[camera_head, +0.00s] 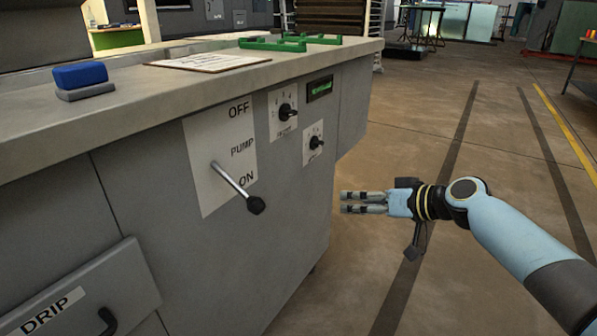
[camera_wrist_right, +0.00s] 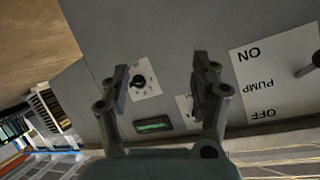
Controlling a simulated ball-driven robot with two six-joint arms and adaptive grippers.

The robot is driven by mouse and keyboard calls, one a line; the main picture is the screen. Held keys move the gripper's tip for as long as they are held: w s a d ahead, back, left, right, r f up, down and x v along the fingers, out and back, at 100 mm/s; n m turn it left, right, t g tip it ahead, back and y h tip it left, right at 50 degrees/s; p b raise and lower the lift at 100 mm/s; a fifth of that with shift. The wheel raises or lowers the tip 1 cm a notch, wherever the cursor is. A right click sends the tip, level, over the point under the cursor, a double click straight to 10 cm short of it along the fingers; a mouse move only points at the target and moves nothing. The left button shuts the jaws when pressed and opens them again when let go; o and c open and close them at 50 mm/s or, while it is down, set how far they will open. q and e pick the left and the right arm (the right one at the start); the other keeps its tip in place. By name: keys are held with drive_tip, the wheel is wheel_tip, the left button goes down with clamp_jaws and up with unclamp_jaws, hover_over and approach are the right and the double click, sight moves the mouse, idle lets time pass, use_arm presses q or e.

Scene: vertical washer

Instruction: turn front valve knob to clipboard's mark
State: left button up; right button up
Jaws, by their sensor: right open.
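Two small black knobs on white dial plates sit on the grey washer front in the head view: an upper one (camera_head: 287,111) and a lower one (camera_head: 315,143). I cannot tell which is the front valve knob. The clipboard (camera_head: 210,62) lies on the counter top; its mark is too small to read. My right gripper (camera_head: 364,203) is open and empty, to the right of and below the knobs, apart from them. In the wrist view the lower knob (camera_wrist_right: 140,82) shows between the open fingers (camera_wrist_right: 161,80); the other plate is mostly hidden behind a finger. My left gripper is not in view.
A lever (camera_head: 235,186) with a black ball end sticks out from the OFF/PUMP/ON plate. A blue block (camera_head: 81,75) and green frames (camera_head: 290,42) are on the counter.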

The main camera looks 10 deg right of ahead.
drive_tip(key=w+a+r+n+t+y+b, duration=0.1)
drive_tip(key=w+a+r+n+y+b, duration=0.15)
drive_tip(key=w+r+b, duration=0.3)
drive_tip(key=n+y+b, duration=0.3)
drive_tip(key=b, duration=0.2)
approach(289, 113)
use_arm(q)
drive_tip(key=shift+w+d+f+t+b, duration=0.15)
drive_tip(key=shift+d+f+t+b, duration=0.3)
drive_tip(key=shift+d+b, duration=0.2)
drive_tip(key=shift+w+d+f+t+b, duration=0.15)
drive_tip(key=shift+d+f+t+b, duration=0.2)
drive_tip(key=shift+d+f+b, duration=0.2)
use_arm(e)
drive_tip(key=w+d+f+x, duration=0.1)
drive_tip(key=x, duration=0.8)
drive_tip(key=shift+w+t, duration=0.2)
drive_tip(key=shift+t, duration=0.2)
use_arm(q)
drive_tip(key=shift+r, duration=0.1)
use_arm(e)
drive_tip(key=shift+f+m, duration=0.15)
drive_tip(key=shift+m, duration=0.1)
drive_tip(key=shift+c, duration=0.4)
